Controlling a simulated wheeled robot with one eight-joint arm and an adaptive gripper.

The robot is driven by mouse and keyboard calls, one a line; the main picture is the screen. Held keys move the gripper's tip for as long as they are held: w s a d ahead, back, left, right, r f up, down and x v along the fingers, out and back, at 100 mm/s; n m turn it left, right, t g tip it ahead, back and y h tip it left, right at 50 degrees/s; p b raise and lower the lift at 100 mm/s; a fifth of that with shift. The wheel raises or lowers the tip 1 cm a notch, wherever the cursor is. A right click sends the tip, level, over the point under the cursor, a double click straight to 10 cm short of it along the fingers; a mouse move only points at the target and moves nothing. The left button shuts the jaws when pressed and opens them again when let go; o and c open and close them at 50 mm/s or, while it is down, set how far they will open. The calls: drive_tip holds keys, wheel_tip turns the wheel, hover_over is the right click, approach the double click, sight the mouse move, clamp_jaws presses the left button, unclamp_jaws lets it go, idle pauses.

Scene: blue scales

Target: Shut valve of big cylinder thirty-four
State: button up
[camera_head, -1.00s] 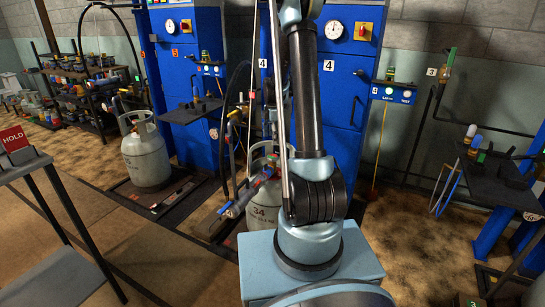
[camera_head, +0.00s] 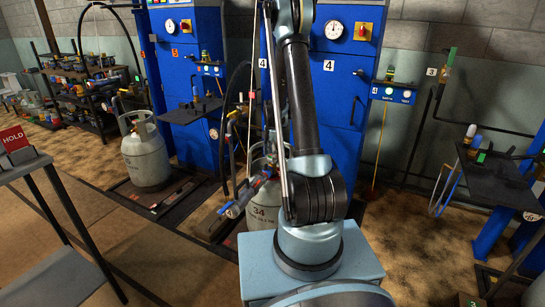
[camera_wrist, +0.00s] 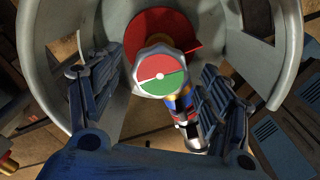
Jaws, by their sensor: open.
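The big grey cylinder marked 34 (camera_head: 262,213) stands on the floor behind my arm in the head view, partly hidden by it. In the wrist view its grey collar (camera_wrist: 45,62) curves around the valve. The valve (camera_wrist: 160,78) has a grey faceted cap with a half-red, half-green disc, with a larger red piece (camera_wrist: 165,30) behind it. A red, blue and yellow fitting (camera_wrist: 184,103) sits just below the cap. My gripper (camera_wrist: 160,68) is open, its dark blue fingers on either side of the cap. I cannot tell whether they touch it. The head view does not show the gripper clearly.
The collar walls stand close around my fingers. A hose connector (camera_head: 243,199) juts left beside cylinder 34. Another grey cylinder (camera_head: 146,158) stands further left. Blue cabinets (camera_head: 345,85) stand behind, a HOLD sign table (camera_head: 15,160) at left, and a dark shelf (camera_head: 495,180) at right.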

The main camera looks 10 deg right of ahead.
drive_tip(key=c, duration=1)
drive_tip(key=shift+c, duration=0.2)
